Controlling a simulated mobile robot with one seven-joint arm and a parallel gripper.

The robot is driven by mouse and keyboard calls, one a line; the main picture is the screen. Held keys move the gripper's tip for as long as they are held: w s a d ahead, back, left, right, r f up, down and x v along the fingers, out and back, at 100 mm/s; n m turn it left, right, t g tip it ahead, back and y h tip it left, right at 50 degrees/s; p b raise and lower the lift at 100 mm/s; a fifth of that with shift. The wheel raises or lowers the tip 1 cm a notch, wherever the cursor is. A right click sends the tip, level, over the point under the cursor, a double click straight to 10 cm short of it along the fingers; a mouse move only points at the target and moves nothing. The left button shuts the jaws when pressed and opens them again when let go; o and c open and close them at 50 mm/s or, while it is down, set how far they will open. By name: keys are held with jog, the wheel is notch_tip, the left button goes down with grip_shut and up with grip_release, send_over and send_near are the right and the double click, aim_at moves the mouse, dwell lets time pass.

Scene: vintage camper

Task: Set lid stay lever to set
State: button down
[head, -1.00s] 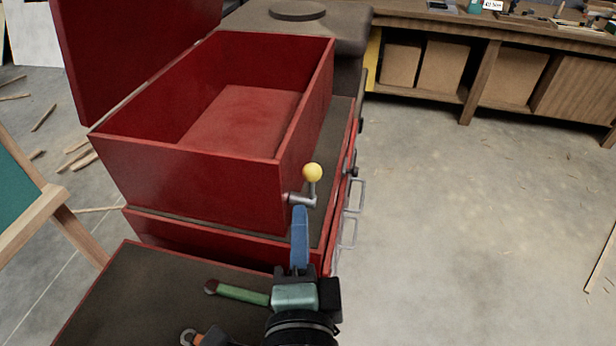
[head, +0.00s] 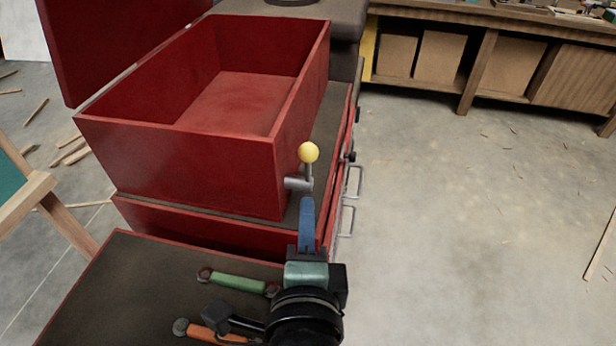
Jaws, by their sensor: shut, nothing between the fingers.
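The lid stay lever (head: 308,168) is a short grey stem with a yellow ball knob (head: 308,152), standing upright from a grey pivot on the right side of the red box (head: 180,170). The box is open and empty, with its red lid (head: 120,40) raised at the left. My gripper (head: 306,202) has blue fingers, shut and empty. Its tips are just below the lever's pivot, near the box's front right corner. I cannot tell whether they touch the lever.
A dark-topped cabinet surface (head: 130,290) in front holds a green-handled tool (head: 238,283) and an orange-handled tool (head: 205,332). Drawer handles (head: 350,200) stick out at the right. A wooden workbench (head: 480,50) stands behind. The floor at right is mostly clear.

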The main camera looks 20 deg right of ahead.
aim_at(308, 158)
jog(key=p+x, duration=0.3)
jog(key=x, duration=0.7)
jog(key=shift+w, duration=0.1)
jog(key=shift+w+d+f, duration=0.2)
jog(key=shift+w+d, duration=0.05)
jog(key=shift+w, duration=0.35)
jog(key=shift+r, duration=0.1)
